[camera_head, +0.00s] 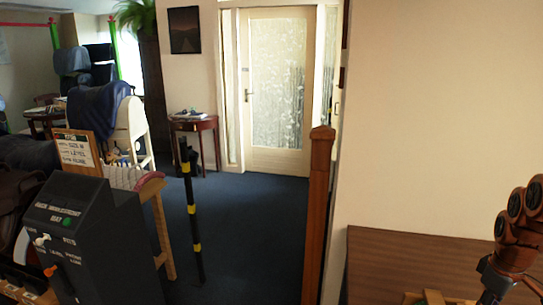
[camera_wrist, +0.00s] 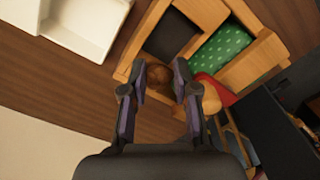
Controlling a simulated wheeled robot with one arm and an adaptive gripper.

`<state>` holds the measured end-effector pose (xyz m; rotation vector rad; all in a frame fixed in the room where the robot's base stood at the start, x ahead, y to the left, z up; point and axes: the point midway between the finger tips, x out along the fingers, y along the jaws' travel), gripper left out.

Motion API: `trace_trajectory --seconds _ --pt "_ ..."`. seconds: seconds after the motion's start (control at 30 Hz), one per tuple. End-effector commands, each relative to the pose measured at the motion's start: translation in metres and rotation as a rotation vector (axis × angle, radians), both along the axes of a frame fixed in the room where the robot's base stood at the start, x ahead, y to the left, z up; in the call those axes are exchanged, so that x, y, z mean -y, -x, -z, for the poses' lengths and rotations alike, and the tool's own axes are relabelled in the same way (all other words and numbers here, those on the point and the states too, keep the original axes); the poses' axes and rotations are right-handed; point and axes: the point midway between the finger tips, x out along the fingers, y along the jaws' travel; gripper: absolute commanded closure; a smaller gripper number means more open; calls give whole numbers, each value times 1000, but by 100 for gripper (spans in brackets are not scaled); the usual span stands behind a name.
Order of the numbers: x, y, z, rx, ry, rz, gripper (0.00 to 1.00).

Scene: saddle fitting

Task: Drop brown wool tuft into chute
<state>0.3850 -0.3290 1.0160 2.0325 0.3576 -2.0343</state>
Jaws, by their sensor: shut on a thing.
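In the wrist view my gripper (camera_wrist: 159,88) points down at a wooden divided box. Its two dark fingers are shut on a brown wool tuft (camera_wrist: 159,74), a small rounded clump between the fingertips. The tuft is close to the box's near corner in the picture; I cannot tell whether it touches the box. The wooden box (camera_wrist: 262,62) has a dark compartment and one with green polka-dot cloth. I cannot clearly make out which part is the chute. In the head view my arm is at the right edge, and the tuft cannot be made out.
A white tray (camera_wrist: 85,22) lies at the top left of the wrist view on a brown wooden tabletop (camera_wrist: 50,85). The tabletop (camera_head: 410,262) also shows in the head view. A wooden post (camera_head: 318,215) and a black control box (camera_head: 85,245) stand left of it.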

Motion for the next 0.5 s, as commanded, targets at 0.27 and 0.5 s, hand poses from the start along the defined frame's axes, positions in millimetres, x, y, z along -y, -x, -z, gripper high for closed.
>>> trace_trajectory --seconds 0.27,0.5 --pt "0 0 8 1 1 0 95" --pt "0 -1 8 1 1 0 58"
